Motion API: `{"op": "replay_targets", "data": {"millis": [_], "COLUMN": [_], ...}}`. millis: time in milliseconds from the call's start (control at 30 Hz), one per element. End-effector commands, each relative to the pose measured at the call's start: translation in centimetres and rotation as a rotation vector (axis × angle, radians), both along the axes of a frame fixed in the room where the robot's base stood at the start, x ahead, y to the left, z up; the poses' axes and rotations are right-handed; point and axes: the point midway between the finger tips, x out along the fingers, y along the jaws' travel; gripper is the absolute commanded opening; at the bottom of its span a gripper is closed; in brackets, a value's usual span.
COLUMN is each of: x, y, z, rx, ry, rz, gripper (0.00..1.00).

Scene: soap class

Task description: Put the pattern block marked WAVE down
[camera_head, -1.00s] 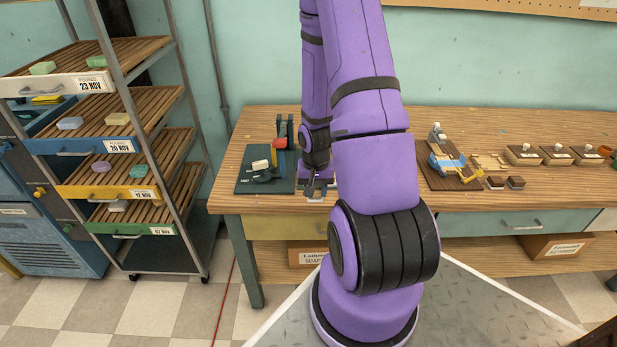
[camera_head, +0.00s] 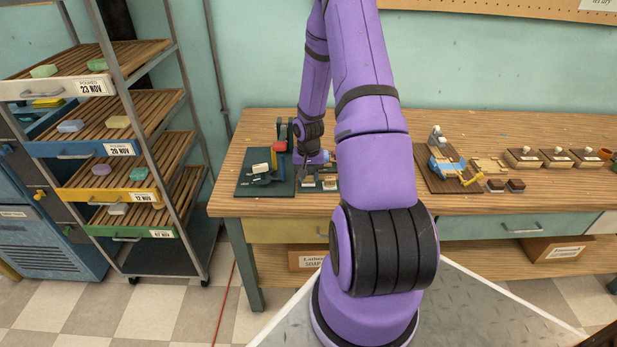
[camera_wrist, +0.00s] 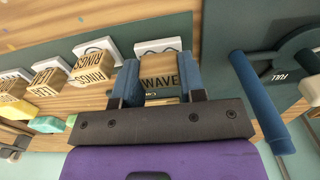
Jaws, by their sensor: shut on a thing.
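The pattern block marked WAVE (camera_wrist: 160,72) is a wooden cube with dark letters. In the wrist view it sits between the two blue fingers of my gripper (camera_wrist: 158,84), which is shut on it. A white card (camera_wrist: 158,46) with a curved mark lies just beyond the block. I cannot tell whether the block's underside touches the surface below. In the head view my gripper (camera_head: 316,170) is low over the bench, just right of the dark green board (camera_head: 246,186); the block is not clear there.
Other lettered wooden blocks (camera_wrist: 94,68) stand left of my gripper in the wrist view, with white cards behind them. A blue-handled device (camera_wrist: 258,100) stands close on the right. In the head view a tool board (camera_head: 432,180) and several soap moulds (camera_head: 555,160) lie farther right.

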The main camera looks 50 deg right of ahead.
Motion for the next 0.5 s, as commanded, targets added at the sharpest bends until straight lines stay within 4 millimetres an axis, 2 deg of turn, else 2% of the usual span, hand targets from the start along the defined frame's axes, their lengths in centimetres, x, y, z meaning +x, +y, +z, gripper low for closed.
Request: {"op": "replay_targets", "data": {"millis": [100,433,467,500], "x": [0.02,0.01,0.01,0.02], "y": [0.01,-0.01,-0.03,-0.04], "z": [-0.91,-1.13,-1.12,-1.10], "rx": [0.000,-0.001,-0.002,-0.002], "ry": [0.000,-0.001,-0.001,-0.001], "rz": [0.001,0.000,0.000,0.000], "gripper": [0.15,0.15,0.42,0.51]}}
